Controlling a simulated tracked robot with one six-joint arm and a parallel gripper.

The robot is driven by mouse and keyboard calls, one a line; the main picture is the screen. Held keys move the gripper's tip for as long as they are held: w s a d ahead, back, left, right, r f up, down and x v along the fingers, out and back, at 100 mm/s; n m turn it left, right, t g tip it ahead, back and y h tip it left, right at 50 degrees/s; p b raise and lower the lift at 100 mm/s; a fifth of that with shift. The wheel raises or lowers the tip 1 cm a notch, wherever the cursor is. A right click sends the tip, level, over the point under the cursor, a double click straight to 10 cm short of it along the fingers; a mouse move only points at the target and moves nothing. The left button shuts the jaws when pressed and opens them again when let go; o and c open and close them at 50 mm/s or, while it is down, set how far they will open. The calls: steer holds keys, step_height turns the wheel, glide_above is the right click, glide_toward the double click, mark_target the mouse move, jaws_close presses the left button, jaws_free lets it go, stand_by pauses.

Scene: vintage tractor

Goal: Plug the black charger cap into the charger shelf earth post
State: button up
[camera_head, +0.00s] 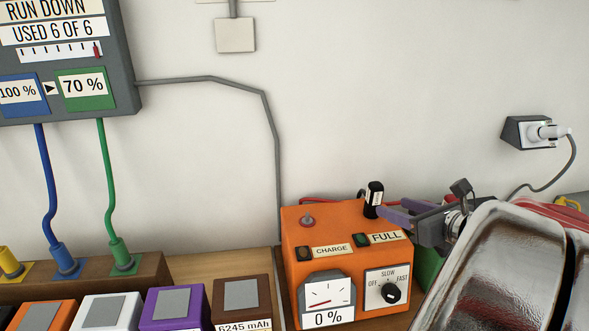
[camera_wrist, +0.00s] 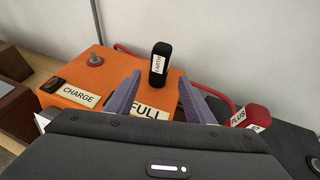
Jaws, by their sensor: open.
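The black cap (camera_head: 374,197) labelled EARTH stands upright at the back right of the orange charger (camera_head: 292,238). It also shows in the wrist view (camera_wrist: 160,62). I cannot tell whether it sits on a post; its underside is hidden. My gripper (camera_head: 386,209) is open and empty, coming from the right with purple fingers. In the wrist view my fingertips (camera_wrist: 160,81) lie left and right of the cap's lower part, with gaps on both sides.
A red plug labelled PLUS (camera_wrist: 250,116) lies right of my fingers, and a red cable (camera_wrist: 205,88) runs behind the charger. The wall (camera_head: 400,90) is close behind. Battery blocks (camera_head: 175,308) stand left, and a wall socket (camera_head: 528,132) is at right.

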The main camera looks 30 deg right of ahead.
mark_target(378, 202)
steer(key=shift+x, duration=4.1)
steer(key=shift+x, duration=2.65)
steer(key=shift+a, duration=0.1)
steer(key=shift+s, duration=0.1)
steer(key=c, duration=1.1)
